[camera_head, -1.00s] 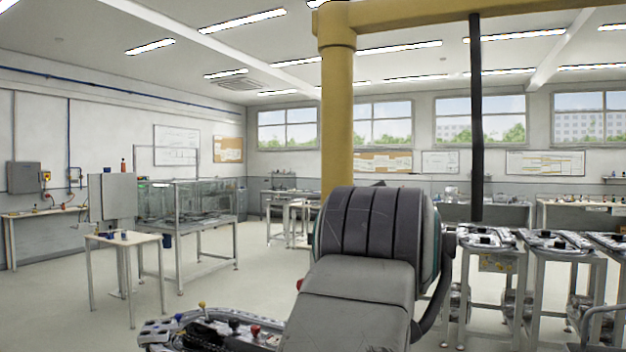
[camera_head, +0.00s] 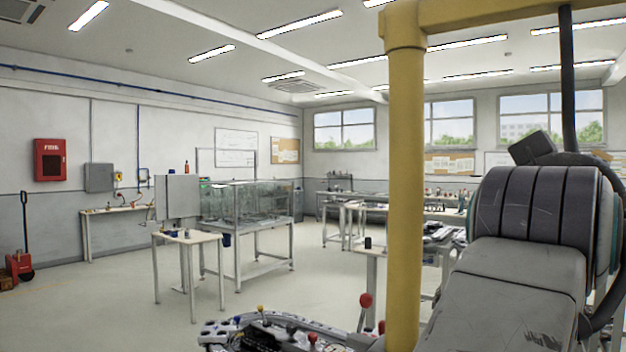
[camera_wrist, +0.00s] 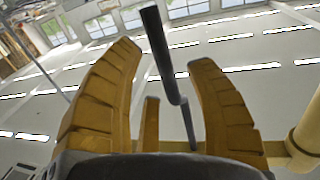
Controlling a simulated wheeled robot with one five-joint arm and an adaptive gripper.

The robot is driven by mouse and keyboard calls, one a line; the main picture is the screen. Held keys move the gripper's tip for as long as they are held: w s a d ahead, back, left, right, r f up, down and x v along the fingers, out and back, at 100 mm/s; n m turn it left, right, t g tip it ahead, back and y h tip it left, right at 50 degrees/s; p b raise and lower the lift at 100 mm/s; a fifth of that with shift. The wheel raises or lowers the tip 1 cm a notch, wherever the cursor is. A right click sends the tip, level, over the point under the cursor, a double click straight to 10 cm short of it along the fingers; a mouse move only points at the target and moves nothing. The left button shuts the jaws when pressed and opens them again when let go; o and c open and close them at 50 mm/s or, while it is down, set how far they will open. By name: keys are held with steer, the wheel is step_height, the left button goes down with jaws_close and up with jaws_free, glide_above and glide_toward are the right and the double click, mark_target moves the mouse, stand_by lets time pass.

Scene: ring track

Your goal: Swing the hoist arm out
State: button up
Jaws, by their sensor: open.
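The hoist has a yellow upright post (camera_head: 405,190) right of centre in the head view. Its yellow boom (camera_head: 490,16) runs from the post's top to the right. A dark rod (camera_head: 568,75) hangs from the boom, its lower end hidden behind my arm. In the wrist view, a dark rod (camera_wrist: 158,50) with a step in it lies between the yellow fingers of my gripper (camera_wrist: 170,55). The fingers are spread apart, with clear gaps on both sides of the rod. A yellow post also shows at the wrist view's right edge (camera_wrist: 305,135). My gripper is hidden in the head view.
A workbench part with red and yellow knobs (camera_head: 275,335) sits low in front. A small table (camera_head: 188,240) and a glass-sided case (camera_head: 250,205) stand to the left. More benches line the back. The floor at left is open.

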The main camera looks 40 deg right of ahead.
steer(key=shift+w+d, duration=0.1)
steer(key=shift+d, duration=0.8)
steer(key=shift+o, duration=0.4)
steer(key=shift+f, duration=0.1)
jaws_close()
